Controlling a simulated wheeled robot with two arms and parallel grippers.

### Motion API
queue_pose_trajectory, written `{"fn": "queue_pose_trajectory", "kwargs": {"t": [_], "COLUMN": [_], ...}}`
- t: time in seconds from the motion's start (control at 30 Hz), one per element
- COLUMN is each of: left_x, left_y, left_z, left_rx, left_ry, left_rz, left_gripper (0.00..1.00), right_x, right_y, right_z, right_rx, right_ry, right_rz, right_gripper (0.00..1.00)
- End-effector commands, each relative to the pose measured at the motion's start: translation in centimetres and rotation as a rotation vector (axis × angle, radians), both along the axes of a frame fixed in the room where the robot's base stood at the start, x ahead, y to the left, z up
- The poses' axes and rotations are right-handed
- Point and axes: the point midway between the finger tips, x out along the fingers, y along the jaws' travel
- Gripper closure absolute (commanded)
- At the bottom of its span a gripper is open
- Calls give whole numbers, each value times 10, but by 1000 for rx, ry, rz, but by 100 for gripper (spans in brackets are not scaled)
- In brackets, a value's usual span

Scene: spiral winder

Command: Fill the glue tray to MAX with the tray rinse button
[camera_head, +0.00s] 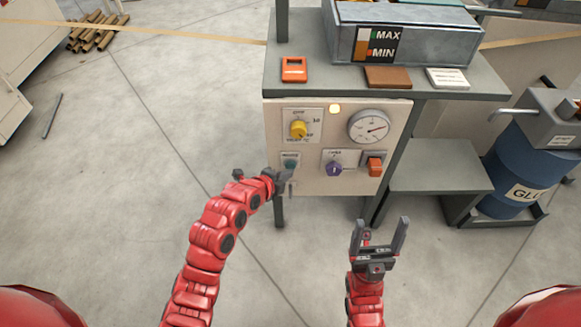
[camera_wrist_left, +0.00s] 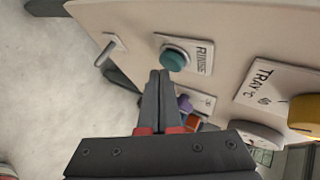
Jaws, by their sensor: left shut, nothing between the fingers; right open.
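The teal rinse button (camera_head: 290,163) sits at the lower left of the cream control panel. In the left wrist view the button (camera_wrist_left: 175,59) shows on its white RINSE plate. My left gripper (camera_head: 284,183) is shut and empty, its fingertips (camera_wrist_left: 160,74) just short of the button in that view; I cannot tell whether they touch it. The grey glue tray (camera_head: 440,48) stands on the bench above, with a MAX and MIN label (camera_head: 378,46) on its front. The glue level cannot be told. My right gripper (camera_head: 378,238) is open and empty, below the panel.
The panel has a yellow knob (camera_head: 298,129), a purple knob (camera_head: 333,169), an orange switch (camera_head: 375,166), a round gauge (camera_head: 370,127) and a lit lamp (camera_head: 335,108). A metal toggle (camera_wrist_left: 111,47) is near the button. A blue glue drum (camera_head: 520,175) stands right.

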Motion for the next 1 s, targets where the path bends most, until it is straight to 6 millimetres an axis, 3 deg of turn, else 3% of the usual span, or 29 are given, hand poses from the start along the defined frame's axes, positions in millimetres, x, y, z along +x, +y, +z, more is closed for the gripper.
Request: {"fn": "queue_pose_trajectory", "kwargs": {"t": [1.0], "left_x": [8], "left_y": [0], "left_z": [-1], "left_rx": [-1], "left_ry": [-1], "left_rz": [0], "left_gripper": [100], "right_x": [0], "right_y": [0], "right_z": [-12], "right_rx": [0], "right_ry": [0], "right_rz": [0], "right_gripper": [19]}}
